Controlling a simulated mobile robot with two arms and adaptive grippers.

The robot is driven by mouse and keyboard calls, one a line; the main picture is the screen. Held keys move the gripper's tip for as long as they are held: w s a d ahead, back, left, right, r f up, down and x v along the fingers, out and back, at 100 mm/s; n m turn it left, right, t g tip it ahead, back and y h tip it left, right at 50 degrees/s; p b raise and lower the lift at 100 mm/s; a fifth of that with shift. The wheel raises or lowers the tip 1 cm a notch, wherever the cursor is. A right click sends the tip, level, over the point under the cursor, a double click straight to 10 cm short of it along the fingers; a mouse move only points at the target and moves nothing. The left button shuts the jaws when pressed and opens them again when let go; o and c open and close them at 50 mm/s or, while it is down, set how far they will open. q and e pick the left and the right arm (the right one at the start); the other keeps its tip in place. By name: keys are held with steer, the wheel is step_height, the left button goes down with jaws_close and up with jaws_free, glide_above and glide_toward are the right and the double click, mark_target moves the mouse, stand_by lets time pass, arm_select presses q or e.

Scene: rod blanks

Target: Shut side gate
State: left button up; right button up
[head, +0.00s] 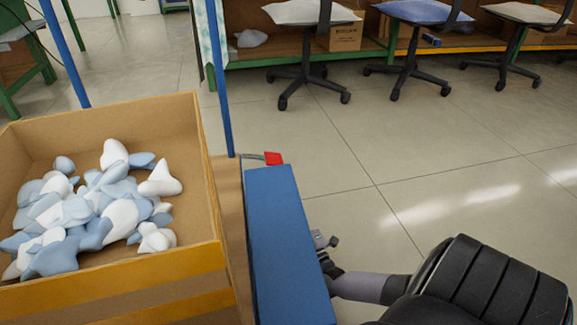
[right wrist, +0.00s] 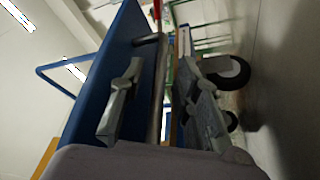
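The side gate is a blue panel (head: 285,245) along the right side of a cart, right of a large cardboard box. In the right wrist view the gate (right wrist: 105,75) fills the left side, and a grey metal handle bar (right wrist: 157,95) stands off its face. My right gripper (right wrist: 160,72) is open, with one finger on each side of the bar. A gap shows between the bar and the right finger; contact on the left is unclear. In the head view only a small part of this gripper (head: 325,241) shows beside the gate. My left gripper is out of view.
The open box (head: 110,290) holds several white and blue pieces (head: 90,215). A red part (head: 273,158) sits by the gate's far end, near a blue post (head: 222,80). Black cart wheels (right wrist: 228,73) show at the wrist. Chairs (head: 408,60) stand at the back; floor to the right is clear.

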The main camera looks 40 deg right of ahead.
steer(key=shift+w, duration=0.1)
steer(key=shift+c, duration=0.5)
jaws_close()
stand_by(0.4)
